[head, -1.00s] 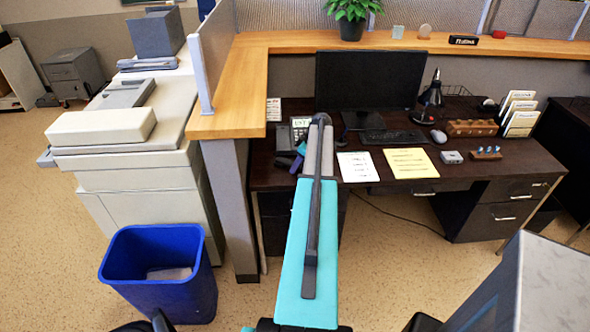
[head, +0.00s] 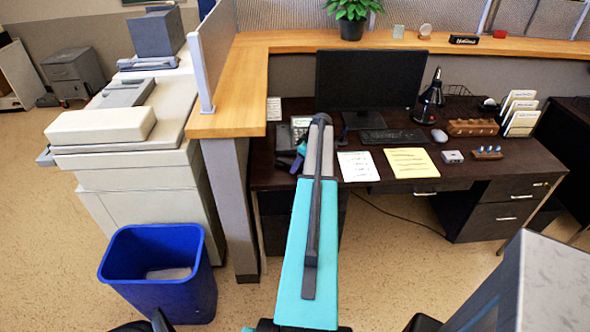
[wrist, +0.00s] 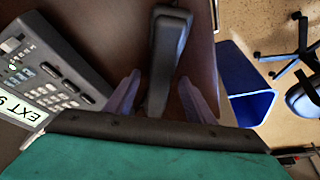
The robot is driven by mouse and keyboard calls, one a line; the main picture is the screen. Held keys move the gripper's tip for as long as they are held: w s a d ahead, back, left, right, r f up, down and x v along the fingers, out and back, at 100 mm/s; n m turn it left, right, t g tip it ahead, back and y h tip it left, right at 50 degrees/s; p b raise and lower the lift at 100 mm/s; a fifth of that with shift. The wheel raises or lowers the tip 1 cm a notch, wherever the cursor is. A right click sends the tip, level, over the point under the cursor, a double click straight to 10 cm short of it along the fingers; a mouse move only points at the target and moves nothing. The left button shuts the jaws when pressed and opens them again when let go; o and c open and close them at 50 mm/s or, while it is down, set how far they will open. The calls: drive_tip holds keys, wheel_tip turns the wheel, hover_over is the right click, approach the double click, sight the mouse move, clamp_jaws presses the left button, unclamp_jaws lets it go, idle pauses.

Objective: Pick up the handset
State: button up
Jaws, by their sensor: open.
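The handset (wrist: 168,50) is a long dark grey bar on the dark brown desk in the wrist view. Its near end lies between the two purple fingers of my gripper (wrist: 159,78), which are open on either side of it, with some gap visible. The desk phone (wrist: 55,80), with keys and an "EXT" label, is to the left in the wrist view. In the head view the phone (head: 300,124) sits at the desk's left end, and my gripper (head: 297,160) is just in front of it. The handset is mostly hidden by my arm there.
A monitor (head: 366,80), keyboard (head: 393,136), and white and yellow sheets (head: 411,163) are to the right on the desk (head: 330,190). A partition post (head: 228,205) stands left of the desk. A blue bin (head: 165,290) is on the floor.

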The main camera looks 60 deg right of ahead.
idle(0.3)
clamp_jaws()
drive_tip(key=shift+r+p, duration=0.25)
drive_tip(key=shift+p, duration=0.1)
drive_tip(key=shift+r, duration=0.1)
drive_tip(key=shift+r+b, duration=0.55)
drive_tip(key=shift+r, duration=0.1)
drive_tip(key=shift+r+b, duration=0.45)
drive_tip(key=shift+r, duration=0.5)
drive_tip(key=s+a+r+b, duration=0.1)
drive_tip(key=s+a+b, duration=0.3)
drive_tip(key=s+a, duration=0.5)
drive_tip(key=s, duration=0.4)
drive_tip(key=shift+r, duration=0.3)
drive_tip(key=shift+s, duration=0.1)
